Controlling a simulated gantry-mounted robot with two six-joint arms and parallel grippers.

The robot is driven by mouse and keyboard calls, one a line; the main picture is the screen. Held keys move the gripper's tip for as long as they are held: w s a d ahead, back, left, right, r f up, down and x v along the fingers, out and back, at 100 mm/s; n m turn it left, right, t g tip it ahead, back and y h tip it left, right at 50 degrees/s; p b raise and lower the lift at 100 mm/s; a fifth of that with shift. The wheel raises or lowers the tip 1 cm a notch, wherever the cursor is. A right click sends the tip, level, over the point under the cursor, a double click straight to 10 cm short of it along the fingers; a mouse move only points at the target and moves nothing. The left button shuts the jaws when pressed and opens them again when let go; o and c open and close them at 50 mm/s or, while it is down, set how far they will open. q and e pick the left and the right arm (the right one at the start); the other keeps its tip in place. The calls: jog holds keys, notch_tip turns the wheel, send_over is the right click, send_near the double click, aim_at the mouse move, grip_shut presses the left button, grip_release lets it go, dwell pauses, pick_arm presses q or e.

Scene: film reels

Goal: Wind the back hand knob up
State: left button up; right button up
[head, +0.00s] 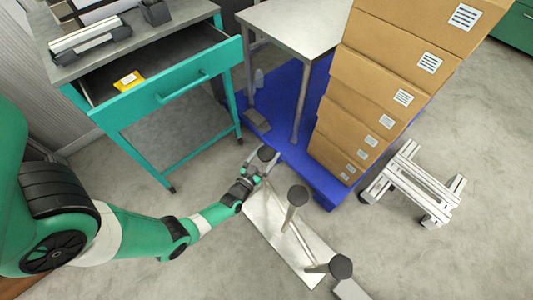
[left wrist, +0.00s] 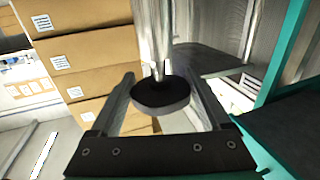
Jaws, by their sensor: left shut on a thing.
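A pale metal plate (head: 275,230) lies on the floor with three upright posts, each topped by a dark round knob. The back hand knob (head: 267,153) is the one farthest from me. The middle knob (head: 298,195) and the front knob (head: 340,266) stand clear of my gripper. My left gripper (head: 258,164) is at the back knob, shut on it. In the left wrist view the dark disc of the back knob (left wrist: 160,96) sits between the two fingers, with a shiny metal post behind it. My right gripper is not in view.
A teal bench (head: 175,85) with an open drawer stands at the back left. A tall stack of cardboard boxes (head: 375,90) stands on a blue pallet (head: 325,190) behind the plate. A white slatted stand (head: 415,185) is at the right.

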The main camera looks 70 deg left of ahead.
pick_arm(q)
jog(key=shift+w+r+n+y, duration=0.1)
jog(key=shift+r+n+y, duration=0.1)
jog(key=shift+n+y, duration=0.2)
jog(key=shift+g+y, duration=0.4)
jog(key=shift+g, duration=0.1)
jog(key=shift+n+g+y, duration=0.6)
jog(key=shift+n+g, duration=0.2)
jog(key=shift+f+n+g+y, duration=0.25)
jog(key=shift+n+g+y, duration=0.5)
jog(key=shift+g, duration=0.3)
jog(key=shift+f+n+g+y, duration=0.2)
jog(key=shift+n+g+y, duration=0.35)
jog(key=shift+n+g, duration=0.4)
jog(key=shift+g, duration=0.3)
jog(key=shift+s+r+n+g+y, duration=0.2)
jog(key=shift+n+g+y, duration=0.1)
jog(key=shift+g, duration=0.1)
jog(key=o, duration=1.2)
jog(key=p+v, duration=0.1)
jog(key=v, duration=1)
jog(key=shift+s+d, duration=0.2)
jog(key=shift+d, duration=0.05)
